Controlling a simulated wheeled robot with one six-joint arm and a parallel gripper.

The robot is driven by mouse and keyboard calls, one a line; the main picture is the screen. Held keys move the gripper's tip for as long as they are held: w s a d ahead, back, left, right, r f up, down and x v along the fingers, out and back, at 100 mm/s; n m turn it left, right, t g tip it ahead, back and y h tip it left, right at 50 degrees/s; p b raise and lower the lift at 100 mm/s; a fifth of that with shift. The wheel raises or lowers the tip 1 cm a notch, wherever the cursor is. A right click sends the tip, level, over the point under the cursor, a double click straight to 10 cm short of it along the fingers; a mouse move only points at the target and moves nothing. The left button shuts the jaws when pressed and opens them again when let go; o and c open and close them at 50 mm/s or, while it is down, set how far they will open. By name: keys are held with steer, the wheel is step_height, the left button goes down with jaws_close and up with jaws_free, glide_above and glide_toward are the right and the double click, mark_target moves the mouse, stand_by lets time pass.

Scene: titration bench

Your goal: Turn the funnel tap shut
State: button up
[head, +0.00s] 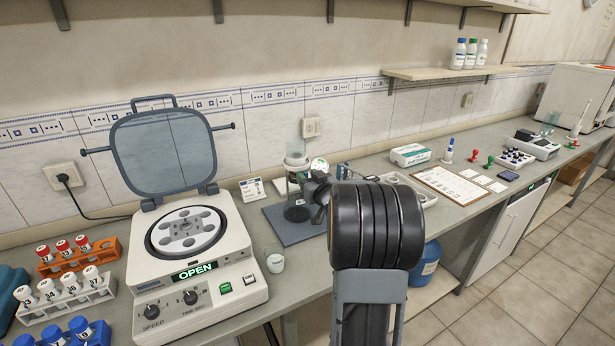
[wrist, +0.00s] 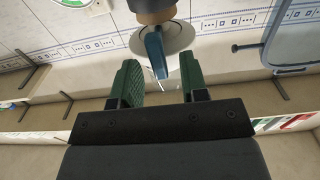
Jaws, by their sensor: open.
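My gripper (wrist: 157,62) is open, with its two green fingers apart. A blue tap handle (wrist: 154,50) shows between and just beyond the fingertips in the wrist view, with clear space on both sides of it. A pale round piece (wrist: 179,38) and a brown part (wrist: 152,14) sit behind and above it. In the head view, my gripper (head: 318,187) is at the glass funnel (head: 296,157), above a dark grey stand base (head: 283,226). My arm hides the tap in that view, so how far it is turned cannot be told there.
A centrifuge (head: 160,300) with its lid (head: 165,150) raised stands left of the stand. A small beaker (head: 275,262) is near the bench's front edge. A box (head: 410,154) and a clipboard (head: 452,184) lie to the right.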

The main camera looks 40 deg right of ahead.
steer(key=shift+w, duration=0.35)
jaws_close()
